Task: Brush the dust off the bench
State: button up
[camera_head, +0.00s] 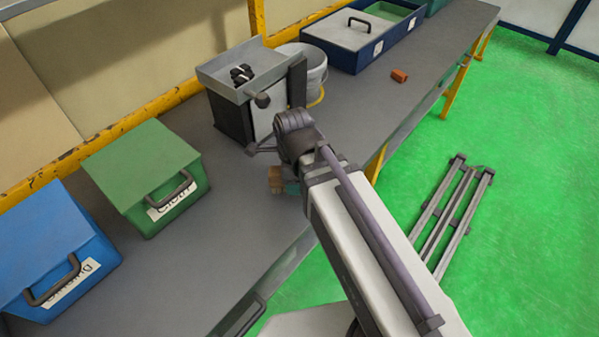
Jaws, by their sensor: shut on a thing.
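The bench (223,250) has a long grey top that runs from the lower left to the upper right. No dust can be made out on it at this size. My gripper (283,180) is low over the bench's near edge, below the grey machine, and mostly hidden by my arm. A small brown and teal thing, which looks like a brush (276,177), shows at my gripper, and the gripper is shut on it. I cannot tell whether it touches the bench top.
A blue lidded bin (45,245) and green lidded bin (140,165) stand at left. A grey machine with a tray (240,68), a bucket (318,70), a reddish block (399,75) and a blue case (355,50) stand farther along.

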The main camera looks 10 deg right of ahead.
aim_at(284, 196)
jog(key=shift+s+a, duration=0.55)
jog(key=shift+a, duration=0.2)
jog(key=shift+s+a, duration=0.55)
jog(key=shift+a, duration=0.15)
notch_tip(284, 196, up, 6)
jog(key=p, duration=0.6)
notch_tip(284, 196, up, 3)
jog(key=p, duration=0.3)
